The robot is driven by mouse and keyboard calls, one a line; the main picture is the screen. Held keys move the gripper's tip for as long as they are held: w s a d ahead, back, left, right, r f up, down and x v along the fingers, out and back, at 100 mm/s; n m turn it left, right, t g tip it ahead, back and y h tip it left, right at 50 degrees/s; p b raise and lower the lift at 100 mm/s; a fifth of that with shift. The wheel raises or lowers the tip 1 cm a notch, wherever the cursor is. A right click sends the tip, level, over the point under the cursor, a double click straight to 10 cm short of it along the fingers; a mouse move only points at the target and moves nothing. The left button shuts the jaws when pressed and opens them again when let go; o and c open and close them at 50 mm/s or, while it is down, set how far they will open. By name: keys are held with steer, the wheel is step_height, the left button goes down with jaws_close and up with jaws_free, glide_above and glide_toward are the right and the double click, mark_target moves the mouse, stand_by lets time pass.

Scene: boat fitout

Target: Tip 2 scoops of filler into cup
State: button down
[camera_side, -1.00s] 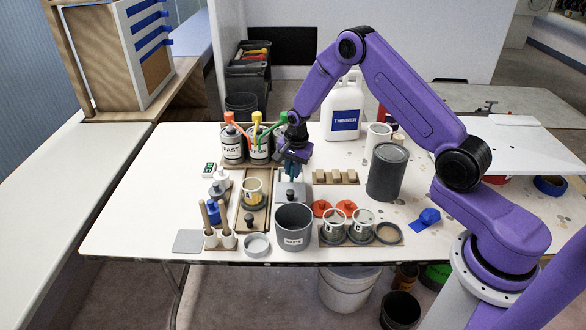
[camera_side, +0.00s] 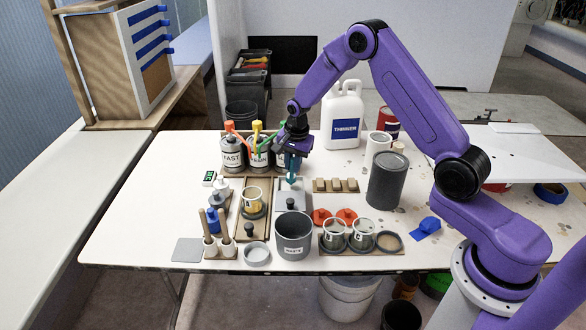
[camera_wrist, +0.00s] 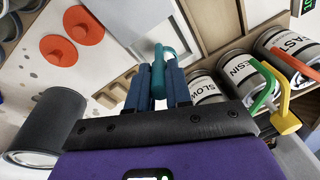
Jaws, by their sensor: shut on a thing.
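My gripper (camera_side: 293,165) points down over a light grey square holder (camera_side: 291,205) behind the dark pot. In the wrist view, its blue fingers (camera_wrist: 158,85) are shut on an upright teal handle (camera_wrist: 158,70), which I take to be the scoop's. The scoop's bowl and any filler in it cannot be made out. A clear cup with yellow contents (camera_side: 252,199) stands to the left on a round dark base. Two more clear cups (camera_side: 334,236) (camera_side: 361,236) stand in a board at the front right. I cannot tell which container holds filler.
A dark grey labelled pot (camera_side: 294,240) stands in front. Tins with coloured pumps (camera_side: 258,152) stand at back left, near my wrist. A white thinner jug (camera_side: 342,115) and a grey can (camera_side: 387,176) are behind and right. Red lids (camera_side: 345,215) lie between.

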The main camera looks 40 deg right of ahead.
mark_target(293, 158)
steer(key=shift+r, duration=1.6)
steer(key=w+a, duration=0.2)
steer(key=a, duration=1.3)
steer(key=w+d+f+m+g+y, duration=0.1)
steer(key=d+g+y, duration=0.1)
steer(key=d+y, duration=0.5)
steer(key=shift+w+d+f+y, duration=0.2)
steer(key=shift+w+f+y, duration=0.15)
steer(key=shift+y, duration=2.05)
steer(key=shift+r, duration=0.1)
